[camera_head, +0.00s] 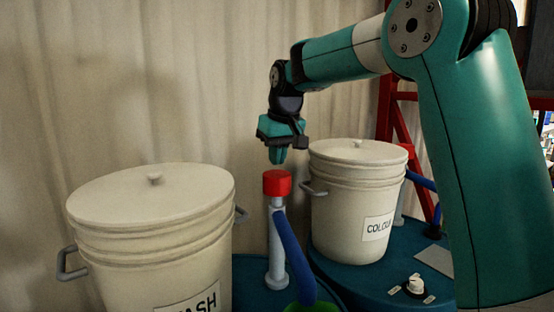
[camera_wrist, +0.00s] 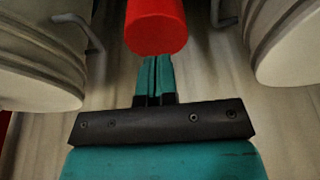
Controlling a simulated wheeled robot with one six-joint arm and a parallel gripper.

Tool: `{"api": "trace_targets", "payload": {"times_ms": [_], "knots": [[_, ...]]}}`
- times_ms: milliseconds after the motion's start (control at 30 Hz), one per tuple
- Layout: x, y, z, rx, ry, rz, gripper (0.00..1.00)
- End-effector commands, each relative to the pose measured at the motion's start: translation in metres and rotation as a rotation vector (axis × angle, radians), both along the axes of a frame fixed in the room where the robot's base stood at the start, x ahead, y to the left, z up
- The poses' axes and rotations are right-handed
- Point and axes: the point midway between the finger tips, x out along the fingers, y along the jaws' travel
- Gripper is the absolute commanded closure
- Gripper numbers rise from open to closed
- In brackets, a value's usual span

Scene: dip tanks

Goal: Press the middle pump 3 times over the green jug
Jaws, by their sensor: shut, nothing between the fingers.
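A pump with a red cap (camera_head: 277,183) on a grey post stands between two lidded tubs in the head view. Its blue spout hose (camera_head: 292,255) curves down toward a green jug (camera_head: 300,307), of which only a bit of the rim shows at the bottom edge. My gripper (camera_head: 277,156) is shut and empty, pointing down just above the red cap. In the wrist view the closed fingers (camera_wrist: 155,75) lie close to the red cap (camera_wrist: 156,25); I cannot tell whether they touch it. Another red-capped pump (camera_head: 407,149) is partly hidden behind the right tub.
A cream tub marked WASH (camera_head: 150,235) stands at the left, and one marked COLOUR (camera_head: 350,215) at the right, both with side handles near the pump. A dial (camera_head: 415,285) sits on the blue surface (camera_head: 375,285). A curtain hangs behind.

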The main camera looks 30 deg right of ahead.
Motion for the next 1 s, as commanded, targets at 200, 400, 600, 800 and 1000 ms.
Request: {"api": "trace_targets", "payload": {"times_ms": [200,400,600,800,1000], "knots": [[0.000,0.000,-0.015,0.000,0.000,-0.001,1.00],[0.000,0.000,-0.017,0.000,-0.001,-0.001,1.00],[0.000,0.000,-0.021,0.000,0.000,-0.001,1.00],[0.000,0.000,-0.051,0.000,0.001,-0.001,1.00],[0.000,0.000,-0.055,0.000,0.002,-0.001,1.00]]}}
